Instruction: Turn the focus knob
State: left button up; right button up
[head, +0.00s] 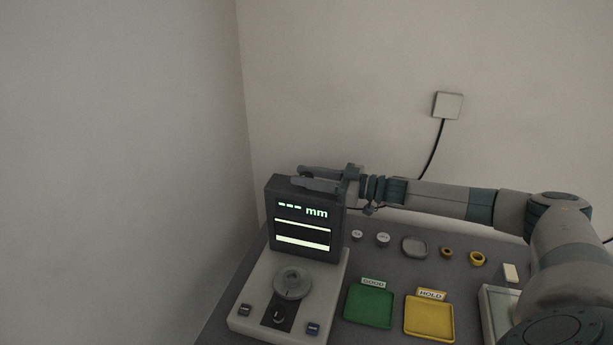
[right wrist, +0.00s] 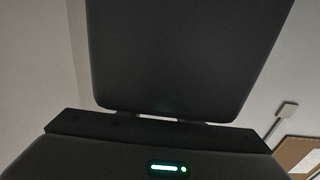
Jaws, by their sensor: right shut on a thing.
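My right gripper (head: 296,177) reaches in from the right, its fingers pointing left at the top of the display housing (head: 268,215). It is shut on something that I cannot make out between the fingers. A small black knob with a pale mark (head: 279,316) sits on the front of the grey base, below a round grey stage (head: 291,283). I cannot tell which part is the focus knob. The screen (head: 302,229) reads dashes and "mm" above two bright bands. In the right wrist view, a dark panel (right wrist: 185,50) fills the upper middle. My left gripper is out of view.
Dark buttons (head: 244,310) and (head: 313,328) flank the base's front. A green GOOD tray (head: 369,307) and a yellow HOLD tray (head: 429,318) stand to the right. Several small round samples (head: 414,247) lie behind them. Walls close off the back and left.

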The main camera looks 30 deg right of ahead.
jog(key=shift+w+r+n+g+y, duration=0.1)
jog(key=shift+r+n+g+y, duration=0.05)
jog(key=shift+n+g+y, duration=0.9)
jog(key=o, duration=1)
jog(key=shift+c, duration=0.2)
jog(key=shift+o, duration=0.3)
jog(key=shift+d+f, duration=0.1)
jog(key=shift+f, duration=0.1)
